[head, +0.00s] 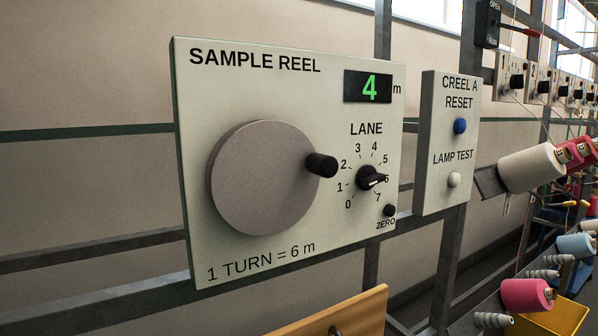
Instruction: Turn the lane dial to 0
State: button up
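The lane dial (369,178) is a small black pointer knob on the cream sample reel panel (200,250), under the word LANE. Numbers 0 to 7 run clockwise around it, with 0 at its lower left and 7 at its lower right. Its pointer, with a white mark, points right at about 6 and partly covers that number. My gripper is not in view, and nothing touches the dial.
A large round reel disc (262,180) with a black crank handle (321,165) is left of the dial. A black ZERO button (389,210) sits below right. The green display (368,87) reads 4 m. A creel reset panel (430,150) and yarn cones (530,167) stand right.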

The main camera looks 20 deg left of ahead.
aim_at(368, 177)
jog(key=u, duration=1.55)
jog(key=k, duration=0.9)
jog(key=z, duration=0.55)
